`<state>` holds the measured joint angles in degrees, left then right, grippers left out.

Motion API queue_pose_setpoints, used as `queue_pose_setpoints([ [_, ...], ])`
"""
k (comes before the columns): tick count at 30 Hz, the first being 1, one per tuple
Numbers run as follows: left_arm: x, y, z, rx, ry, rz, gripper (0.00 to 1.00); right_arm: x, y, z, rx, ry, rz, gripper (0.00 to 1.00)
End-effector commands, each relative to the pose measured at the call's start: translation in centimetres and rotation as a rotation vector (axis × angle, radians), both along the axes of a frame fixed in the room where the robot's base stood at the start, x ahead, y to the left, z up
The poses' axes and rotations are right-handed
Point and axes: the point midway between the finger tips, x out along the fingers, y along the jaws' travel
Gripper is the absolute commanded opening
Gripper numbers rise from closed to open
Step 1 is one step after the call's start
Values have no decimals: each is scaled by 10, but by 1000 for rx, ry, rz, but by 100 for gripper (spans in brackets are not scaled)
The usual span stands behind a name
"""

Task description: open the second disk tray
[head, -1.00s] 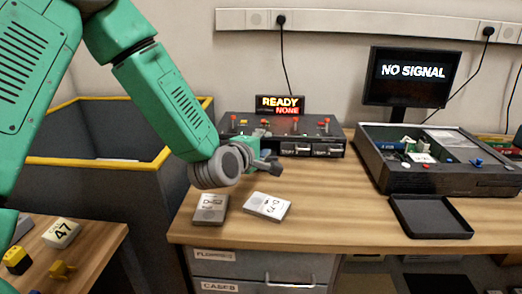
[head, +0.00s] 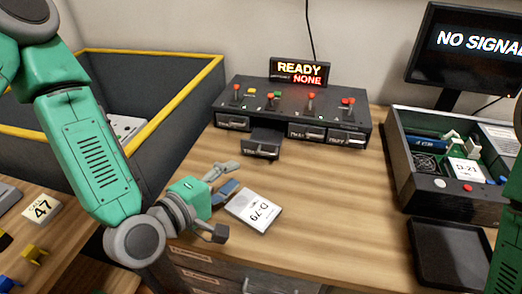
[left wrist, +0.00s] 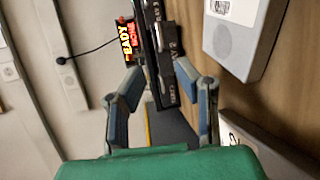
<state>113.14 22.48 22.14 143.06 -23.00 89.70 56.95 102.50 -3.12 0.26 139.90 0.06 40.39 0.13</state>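The disk unit (head: 290,106) is a black box at the back of the desk with several trays along its front. The second tray (head: 262,148) sticks out toward me from the front; the first tray (head: 232,122), third tray (head: 306,131) and fourth tray (head: 347,136) sit flush. My left gripper (head: 226,202) is in front of the unit, below and left of the pulled-out tray, apart from it. Its fingers are spread and empty. In the left wrist view the tray front (left wrist: 168,70) shows beyond the open fingers (left wrist: 162,100). My right gripper is not in view.
A disk marked D-79 (head: 253,210) lies right beside the left gripper. An open computer case (head: 455,165) and a black tray (head: 450,255) stand at the right. The display reads READY, NONE (head: 299,73).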

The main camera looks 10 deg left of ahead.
Motion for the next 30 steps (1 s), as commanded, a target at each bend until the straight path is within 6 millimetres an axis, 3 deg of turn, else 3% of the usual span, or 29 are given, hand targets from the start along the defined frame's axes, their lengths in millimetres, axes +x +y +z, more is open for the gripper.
queue_pose_setpoints([
  [3, 18, -9, -7, 1, -6, 2, 28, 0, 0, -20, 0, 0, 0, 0],
  [15, 92, -43, -20, 6, -2, 1, 28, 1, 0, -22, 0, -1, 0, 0],
  [21, 110, -48, -25, 3, 1, 1, 28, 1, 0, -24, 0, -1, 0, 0],
  [30, 114, -50, -25, 4, 2, 2, 28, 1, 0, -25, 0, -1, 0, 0],
])
